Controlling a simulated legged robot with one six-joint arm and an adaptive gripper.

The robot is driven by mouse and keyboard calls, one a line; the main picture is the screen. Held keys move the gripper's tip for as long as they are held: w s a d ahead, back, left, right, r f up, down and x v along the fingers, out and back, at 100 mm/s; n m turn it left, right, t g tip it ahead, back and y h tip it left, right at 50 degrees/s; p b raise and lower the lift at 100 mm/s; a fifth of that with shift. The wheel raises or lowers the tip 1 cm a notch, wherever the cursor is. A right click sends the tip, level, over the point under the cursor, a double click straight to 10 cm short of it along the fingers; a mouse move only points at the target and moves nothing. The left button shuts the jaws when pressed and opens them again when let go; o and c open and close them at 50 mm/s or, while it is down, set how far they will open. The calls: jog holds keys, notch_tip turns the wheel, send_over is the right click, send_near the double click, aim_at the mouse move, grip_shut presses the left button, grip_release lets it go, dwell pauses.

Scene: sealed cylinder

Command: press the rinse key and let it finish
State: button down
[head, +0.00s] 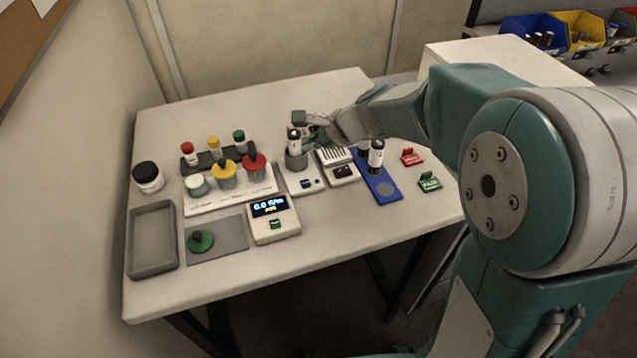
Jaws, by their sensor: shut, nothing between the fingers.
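My gripper (304,121) is at the end of my arm over the back middle of the table. Its fingers are shut and empty, small in the picture, close above and behind a dark-capped white cylinder (294,140). That cylinder stands upright in a grey cup on a white station (293,178) with a small dark blue key (307,183). To its right is a white ribbed unit (334,155) with a dark key (343,172). Key labels are too small to read, so I cannot tell which is the rinse key. I cannot tell whether the gripper touches the cylinder.
A lit display unit (288,230) with a green key stands in front. A blue mat (388,189) holds another capped cylinder (376,155). Coloured jars stand on a white rack (208,205). A grey tray (152,266) lies left. The table's back is clear.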

aim_at(305, 182)
notch_tip(305, 182, down, 4)
jog(key=shift+a+r, duration=0.1)
jog(key=shift+r, duration=0.1)
jog(key=f, duration=0.2)
jog(key=a+f, duration=0.1)
jog(key=f, duration=0.1)
jog(key=shift+f, duration=0.35)
jog(key=shift+d+f, duration=0.25)
jog(key=shift+d, duration=0.05)
jog(key=shift+a, duration=0.2)
jog(key=shift+d, duration=0.1)
dwell(0.4)
jog(key=shift+f, duration=0.15)
dwell(0.4)
jog(key=shift+f, duration=0.2)
